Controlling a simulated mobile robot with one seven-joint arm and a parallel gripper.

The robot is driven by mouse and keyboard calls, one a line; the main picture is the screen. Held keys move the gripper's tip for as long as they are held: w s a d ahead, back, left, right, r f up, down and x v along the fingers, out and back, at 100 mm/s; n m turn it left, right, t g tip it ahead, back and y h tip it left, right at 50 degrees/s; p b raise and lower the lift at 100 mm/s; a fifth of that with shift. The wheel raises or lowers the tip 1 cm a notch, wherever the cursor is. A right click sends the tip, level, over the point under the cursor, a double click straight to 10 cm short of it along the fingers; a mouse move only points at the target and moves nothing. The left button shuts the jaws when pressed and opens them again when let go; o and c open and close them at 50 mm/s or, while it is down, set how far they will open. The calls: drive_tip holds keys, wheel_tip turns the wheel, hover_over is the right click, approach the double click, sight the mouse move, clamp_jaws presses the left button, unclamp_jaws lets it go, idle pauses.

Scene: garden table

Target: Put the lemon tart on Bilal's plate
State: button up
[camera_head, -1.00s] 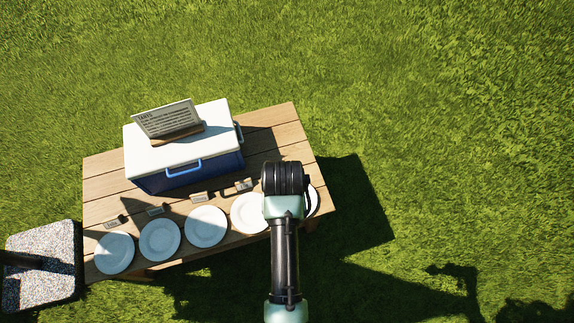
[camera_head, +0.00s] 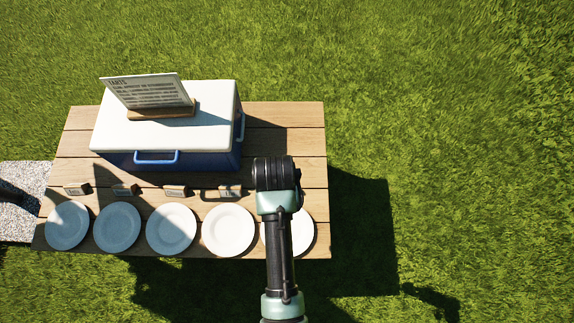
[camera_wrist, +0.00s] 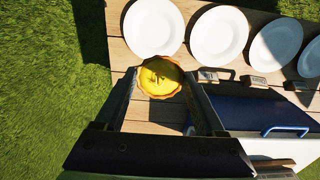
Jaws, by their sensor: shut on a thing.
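A yellow tart with a fluted crust (camera_wrist: 158,77) is between the fingertips of my gripper (camera_wrist: 162,80) in the wrist view. The gripper is shut on it, above the bare planks near the table's edge. In the head view my arm's end (camera_head: 276,174) hides the tart and fingers. Several white plates stand empty in a row: far left (camera_head: 67,225), second (camera_head: 117,228), middle (camera_head: 171,229), fourth (camera_head: 228,231), and the rightmost (camera_head: 303,232), partly covered by my arm. Small name cards (camera_head: 176,191) stand behind plates; their writing is too small to read, so I cannot tell which plate is Bilal's.
A blue cooler with a white lid (camera_head: 165,125) stands on the wooden table (camera_head: 290,120) behind the cards. A sign headed "TARTS" (camera_head: 147,90) stands on its lid. Planks right of the cooler are clear. A speckled stone block (camera_head: 22,215) is at the left.

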drive_tip(key=f+b, duration=0.4)
drive_tip(key=f, duration=0.3)
drive_tip(key=s+f+b, duration=0.1)
drive_tip(key=f+b, duration=0.3)
drive_tip(key=f, duration=0.3)
drive_tip(key=s+a+f+b, duration=0.1)
drive_tip(key=f+b, duration=0.3)
drive_tip(key=f, duration=0.4)
drive_tip(key=shift+a+b, duration=0.1)
drive_tip(key=shift+b, duration=0.2)
drive_tip(key=o, duration=1.3)
drive_tip(key=shift+o, duration=0.2)
drive_tip(key=shift+r, duration=0.1)
